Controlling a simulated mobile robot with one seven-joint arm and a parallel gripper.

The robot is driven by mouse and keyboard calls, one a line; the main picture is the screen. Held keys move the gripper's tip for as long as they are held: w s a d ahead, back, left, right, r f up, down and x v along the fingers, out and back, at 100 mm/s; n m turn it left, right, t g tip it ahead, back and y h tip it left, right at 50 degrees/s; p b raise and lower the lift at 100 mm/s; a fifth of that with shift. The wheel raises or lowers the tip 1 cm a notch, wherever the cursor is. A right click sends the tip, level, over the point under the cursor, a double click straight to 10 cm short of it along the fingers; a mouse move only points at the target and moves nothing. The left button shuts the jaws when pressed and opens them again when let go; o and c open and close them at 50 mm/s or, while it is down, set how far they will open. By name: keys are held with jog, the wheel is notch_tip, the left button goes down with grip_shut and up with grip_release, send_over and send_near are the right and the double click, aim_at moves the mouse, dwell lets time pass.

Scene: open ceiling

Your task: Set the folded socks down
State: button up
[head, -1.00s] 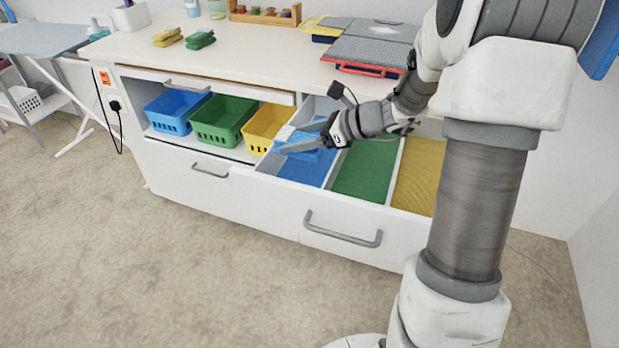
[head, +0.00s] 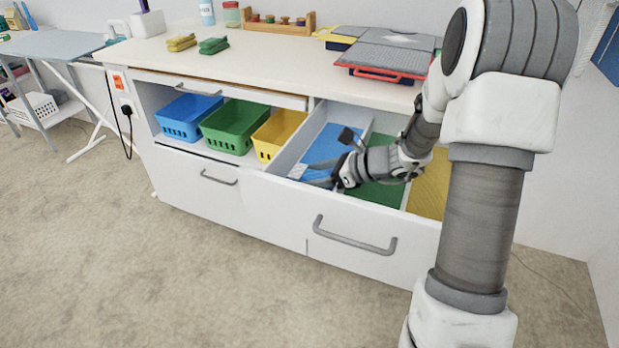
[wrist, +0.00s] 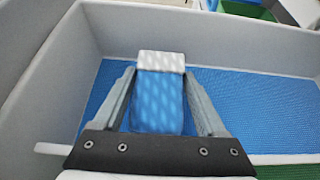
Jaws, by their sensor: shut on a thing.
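The folded socks (wrist: 160,100) are blue with pale diamond marks and a white cuff band. My gripper (wrist: 159,77) is shut on them, one finger on each side. In the head view the socks (head: 302,172) and my gripper (head: 322,174) are low inside the open drawer (head: 300,214), at its left compartment. That compartment has a blue floor (head: 330,142), which surrounds the socks in the wrist view (wrist: 250,110). I cannot tell whether the socks touch this floor. My gripper and arm partly hide the socks in the head view.
Green (head: 380,193) and yellow (head: 432,185) drawer compartments lie to the right. Blue (head: 187,116), green (head: 233,124) and yellow (head: 277,133) baskets stand on the shelf at left. Yellow (head: 181,42) and green (head: 213,45) folded bundles lie on the countertop. Drawer walls stand close around my gripper.

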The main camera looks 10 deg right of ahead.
jog(key=shift+f, duration=0.2)
jog(key=o, duration=1.3)
jog(key=shift+r, duration=0.1)
jog(key=shift+r, duration=0.25)
jog(key=p+v, duration=0.3)
jog(key=v, duration=0.9)
jog(key=shift+d+f+p, duration=0.1)
jog(key=shift+f+p, duration=0.1)
jog(key=shift+p, duration=0.15)
